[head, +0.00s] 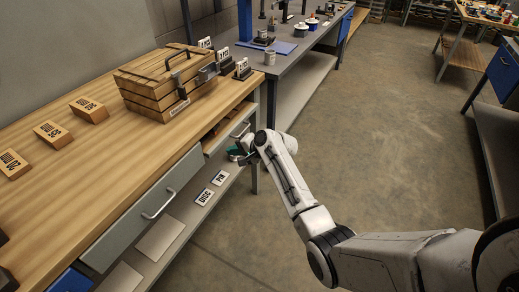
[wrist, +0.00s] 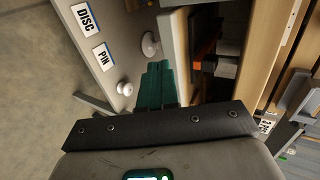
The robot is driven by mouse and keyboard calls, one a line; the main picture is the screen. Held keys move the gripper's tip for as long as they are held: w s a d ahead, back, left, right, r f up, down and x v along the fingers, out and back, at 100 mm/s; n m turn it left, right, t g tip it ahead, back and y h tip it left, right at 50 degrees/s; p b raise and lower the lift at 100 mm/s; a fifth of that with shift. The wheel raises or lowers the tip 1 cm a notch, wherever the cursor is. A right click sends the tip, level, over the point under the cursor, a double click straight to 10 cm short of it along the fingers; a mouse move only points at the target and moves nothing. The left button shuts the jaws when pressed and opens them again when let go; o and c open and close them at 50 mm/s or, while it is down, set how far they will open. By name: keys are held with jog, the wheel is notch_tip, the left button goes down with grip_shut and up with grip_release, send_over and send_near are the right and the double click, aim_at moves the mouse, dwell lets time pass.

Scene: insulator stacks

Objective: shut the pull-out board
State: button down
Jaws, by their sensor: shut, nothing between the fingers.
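A grey-fronted pull-out (head: 217,139) with a metal handle sticks out under the right end of the wooden worktop. In the wrist view its pale front (wrist: 174,38) shows as a narrow strip, with dark, orange and grey things behind it. I cannot tell surely whether this is the pull-out board. My gripper (head: 236,155) is in front of and slightly below it; in the wrist view the green fingers (wrist: 156,82) are together and empty, close to the front's near end. Contact cannot be told. My wrist partly hides this area.
A slatted wooden box (head: 165,85) and wooden blocks (head: 88,109) stand on the worktop (head: 75,165). The lower shelf (head: 190,218) carries DISC and PIN labels. Two white knobs (wrist: 150,44) show near my fingers.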

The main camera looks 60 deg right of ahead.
jog(key=v, duration=0.8)
jog(key=shift+s+p, duration=0.3)
jog(key=shift+s, duration=0.15)
jog(key=s+a+f+n+g+y, duration=0.1)
jog(key=s+a+f+n+g, duration=0.35)
jog(key=a, duration=0.55)
jog(key=s+a+f+n+g, duration=0.25)
jog(key=s+a+n, duration=0.35)
jog(key=a, duration=0.4)
jog(key=s+a+n+g+h, duration=0.1)
jog(key=s+a+n+g, duration=0.1)
jog(key=s, duration=0.6)
jog(key=s+a+n+g+h, duration=0.1)
jog(key=s+n, duration=0.3)
jog(key=s, duration=0.5)
jog(key=shift+a+r+g, duration=0.35)
jog(key=shift+a+g, duration=0.15)
jog(key=shift+a, duration=0.25)
jog(key=shift+s, duration=0.15)
